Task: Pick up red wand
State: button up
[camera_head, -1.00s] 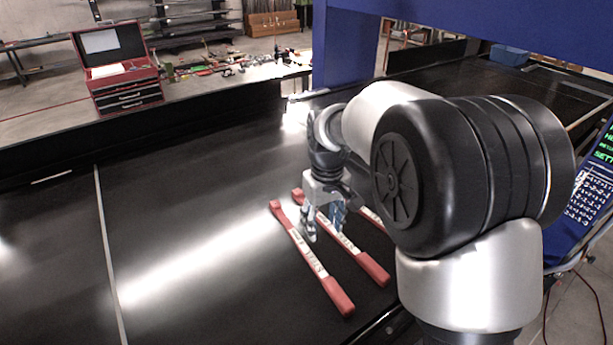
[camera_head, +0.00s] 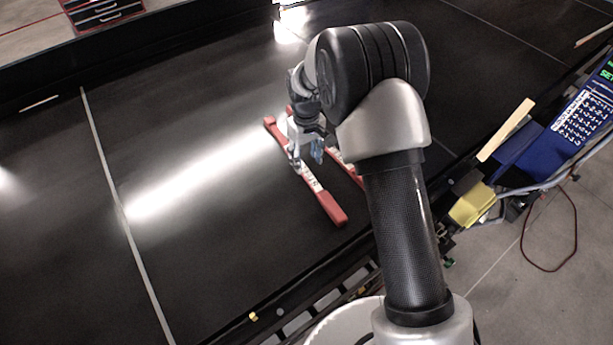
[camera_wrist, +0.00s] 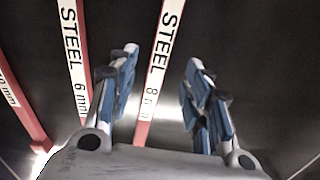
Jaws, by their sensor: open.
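Several red wands with white label bands lie side by side on the black conveyor. In the head view the front wand (camera_head: 333,208) shows most of its length, and a second wand (camera_head: 348,168) lies behind it, partly hidden by my arm. My gripper (camera_head: 306,160) is over these wands, with its fingers apart. In the wrist view the "STEEL 8 mm" wand (camera_wrist: 143,128) runs between the open fingers of my gripper (camera_wrist: 161,58), closer to the left finger. The "STEEL 6 mm" wand (camera_wrist: 83,72) lies left of the fingers, and a "10 mm" wand (camera_wrist: 28,120) is at the left edge.
The black conveyor belt (camera_head: 200,265) is clear to the left of the wands. A red toolbox (camera_head: 100,12) stands beyond the far edge. A blue control panel (camera_head: 535,155) and a yellow item (camera_head: 473,203) are at the right, beside the conveyor.

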aim_at(307, 172)
notch_tip(307, 172, down, 6)
jog(key=shift+s+r+b, duration=0.1)
jog(key=shift+b, duration=1)
jog(key=shift+r, duration=0.1)
jog(key=shift+c, duration=0.6)
grip_shut()
